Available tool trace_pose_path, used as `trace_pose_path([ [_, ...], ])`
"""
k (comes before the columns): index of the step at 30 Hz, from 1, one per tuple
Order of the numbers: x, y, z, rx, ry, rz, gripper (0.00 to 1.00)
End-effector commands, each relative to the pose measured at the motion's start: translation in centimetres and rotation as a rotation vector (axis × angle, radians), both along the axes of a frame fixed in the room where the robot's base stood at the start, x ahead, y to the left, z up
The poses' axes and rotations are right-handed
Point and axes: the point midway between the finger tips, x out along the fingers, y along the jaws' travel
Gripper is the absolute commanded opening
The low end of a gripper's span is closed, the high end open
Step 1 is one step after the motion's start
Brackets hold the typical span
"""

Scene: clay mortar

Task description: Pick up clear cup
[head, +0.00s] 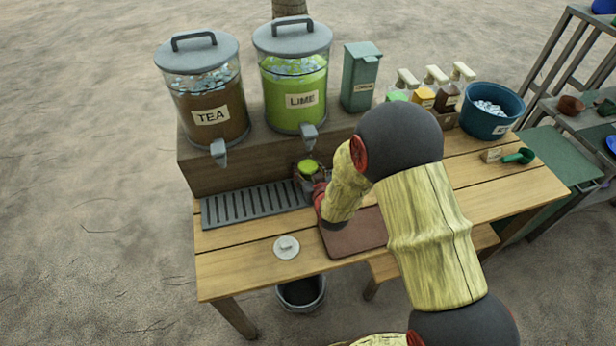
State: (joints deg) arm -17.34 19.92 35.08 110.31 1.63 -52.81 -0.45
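A small cup with bright green contents (308,167) stands under the spout of the lime dispenser, at the right end of the drip grate. Whether its walls are clear is too small to tell. My gripper (306,183) is at the cup's near side, with dark finger parts close around or beside it. My arm comes in from the lower right and partly hides the gripper. I cannot tell whether the fingers touch the cup or are closed on it.
The lime dispenser (295,90) and tea dispenser (205,95) stand on a raised shelf behind the grate (255,205). A brown board (355,235) and a round white lid-like disc (287,247) lie in front. A blue ice tub (490,122) and green scoop (520,156) are right.

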Motion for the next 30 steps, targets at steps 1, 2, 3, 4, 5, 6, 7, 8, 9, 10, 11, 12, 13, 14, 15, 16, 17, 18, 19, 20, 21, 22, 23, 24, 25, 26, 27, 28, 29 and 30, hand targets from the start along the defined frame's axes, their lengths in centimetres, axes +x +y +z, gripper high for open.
trace_pose_path([
  [1, 0.0, -0.01, -0.01, 0.0, 0.0, 0.0, 0.43],
  [2, -0.01, -0.01, -0.01, 0.0, 0.0, 0.0, 0.42],
  [3, -0.01, -0.01, -0.01, 0.0, 0.0, 0.0, 0.39],
  [4, -0.01, -0.01, -0.01, 0.0, 0.0, 0.0, 0.38],
  [5, -0.01, -0.01, -0.01, 0.0, 0.0, 0.0, 0.36],
  [6, -0.01, -0.01, -0.01, 0.0, 0.0, 0.0, 0.34],
  [7, -0.01, -0.01, -0.01, 0.0, 0.0, 0.0, 0.32],
  [8, -0.01, -0.01, -0.01, 0.0, 0.0, 0.0, 0.3],
  [9, -0.01, -0.01, -0.01, 0.0, 0.0, 0.0, 0.28],
  [10, -0.01, -0.01, -0.01, 0.0, 0.0, 0.0, 0.26],
  [11, -0.01, -0.01, -0.01, 0.0, 0.0, 0.0, 0.25],
  [12, -0.01, -0.01, -0.01, 0.0, 0.0, 0.0, 0.22],
  [13, -0.01, -0.01, -0.01, 0.0, 0.0, 0.0, 0.21],
  [14, -0.01, -0.01, -0.01, 0.0, 0.0, 0.0, 0.19],
  [15, -0.01, -0.01, -0.01, 0.0, 0.0, 0.0, 0.17],
  [16, -0.01, -0.01, -0.01, 0.0, 0.0, 0.0, 0.15],
  [17, -0.01, -0.01, -0.01, 0.0, 0.0, 0.0, 0.13],
  [18, 0.05, 0.0, 0.1, 0.001, -0.002, 0.0, 0.11],
  [19, 0.05, 0.0, 0.1, 0.001, -0.002, 0.0, 0.09],
  [20, 0.05, 0.0, 0.1, 0.001, -0.002, 0.0, 0.08],
  [21, 0.05, 0.0, 0.1, 0.001, -0.002, 0.0, 0.07],
  [22, 0.05, 0.0, 0.1, 0.001, -0.002, 0.0, 0.07],
  [23, 0.05, 0.0, 0.1, 0.001, -0.002, 0.0, 0.07],
  [24, 0.04, 0.0, 0.12, 0.001, -0.002, 0.0, 0.07],
  [25, 0.02, 0.0, 0.15, 0.001, -0.002, 0.0, 0.07],
  [26, 0.01, -0.01, 0.22, 0.001, -0.002, 0.0, 0.07],
  [27, -0.04, -0.02, 0.33, 0.001, -0.002, 0.0, 0.07],
  [28, -0.08, -0.03, 0.46, 0.001, -0.002, 0.0, 0.07],
  [29, -0.14, -0.05, 0.61, 0.001, -0.002, 0.0, 0.07],
  [30, -0.23, -0.08, 0.88, 0.001, -0.002, 0.0, 0.07],
])
